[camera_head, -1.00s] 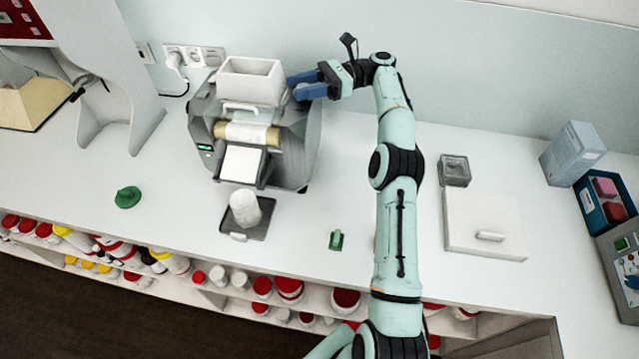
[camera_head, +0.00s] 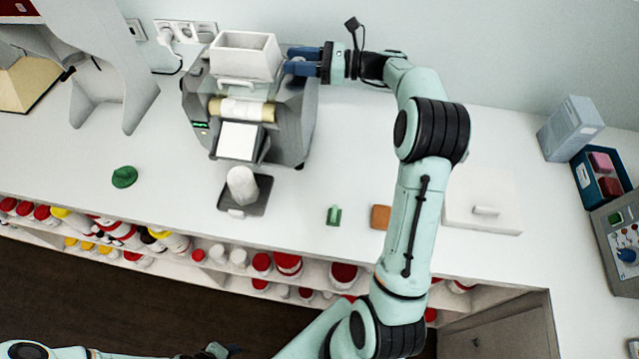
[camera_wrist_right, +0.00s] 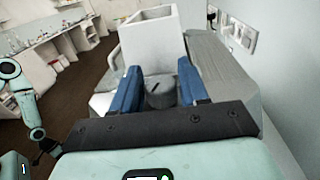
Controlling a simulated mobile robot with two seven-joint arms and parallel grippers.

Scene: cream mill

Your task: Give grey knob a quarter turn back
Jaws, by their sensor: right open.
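The grey knob (camera_wrist_right: 160,94) is a short dark grey cylinder with a dark line on its top, on the side of the grey machine (camera_head: 297,120). In the head view the knob is hidden by my right gripper (camera_head: 301,60). In the right wrist view my right gripper (camera_wrist_right: 161,88) is open, with one blue finger on each side of the knob. A gap seems to show at each side; whether either finger touches is unclear. My left arm shows at the bottom left of the head view, with what may be its gripper (camera_head: 218,350) cut by the edge.
A white hopper (camera_head: 245,57) tops the machine, close to my right fingers. The wall is just behind. A white jar (camera_head: 242,184) stands on a dark tray in front. A green item (camera_head: 334,215) and an orange-brown square (camera_head: 381,217) lie on the counter.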

